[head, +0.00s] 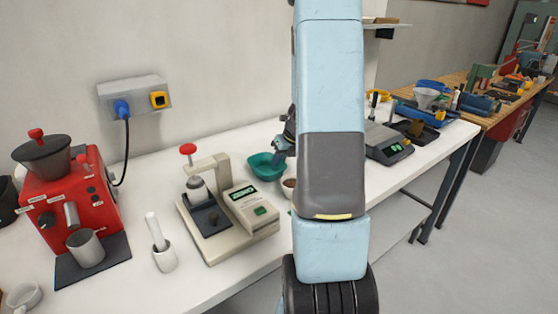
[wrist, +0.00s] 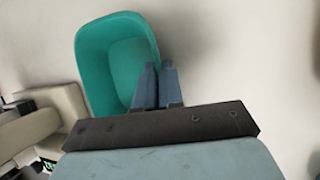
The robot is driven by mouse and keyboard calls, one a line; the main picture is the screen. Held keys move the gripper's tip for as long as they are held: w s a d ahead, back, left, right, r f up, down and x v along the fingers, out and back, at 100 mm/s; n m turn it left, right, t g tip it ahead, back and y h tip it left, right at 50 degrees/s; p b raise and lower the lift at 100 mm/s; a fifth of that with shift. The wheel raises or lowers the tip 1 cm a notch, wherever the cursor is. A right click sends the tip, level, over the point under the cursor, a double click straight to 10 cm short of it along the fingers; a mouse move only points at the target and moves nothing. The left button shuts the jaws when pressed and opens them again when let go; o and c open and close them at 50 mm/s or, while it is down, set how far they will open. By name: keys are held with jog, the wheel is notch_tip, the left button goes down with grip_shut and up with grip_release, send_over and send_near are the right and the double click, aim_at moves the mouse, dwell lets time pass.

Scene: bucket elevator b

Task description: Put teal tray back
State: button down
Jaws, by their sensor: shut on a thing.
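The teal tray (head: 262,170) is a small open scoop-like dish behind the press and my arm in the head view. In the wrist view the tray (wrist: 95,50) fills the upper left, and its inside looks empty. My gripper (wrist: 157,75) is shut on the tray's right wall, one finger on the inner side and one on the outer. In the head view my gripper (head: 284,146) is partly hidden by my arm. I cannot tell whether the tray touches the table or hangs just above it.
A beige press (head: 205,215) with a red knob stands left of the tray. A small brown-filled cup (head: 289,184) sits close to the tray's right. A scale (head: 388,145) is further right. A red grinder (head: 75,205) and a mortar (head: 164,260) stand at the left.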

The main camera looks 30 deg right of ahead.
jog(key=c, duration=1.3)
grip_release()
jog(key=shift+o, duration=0.2)
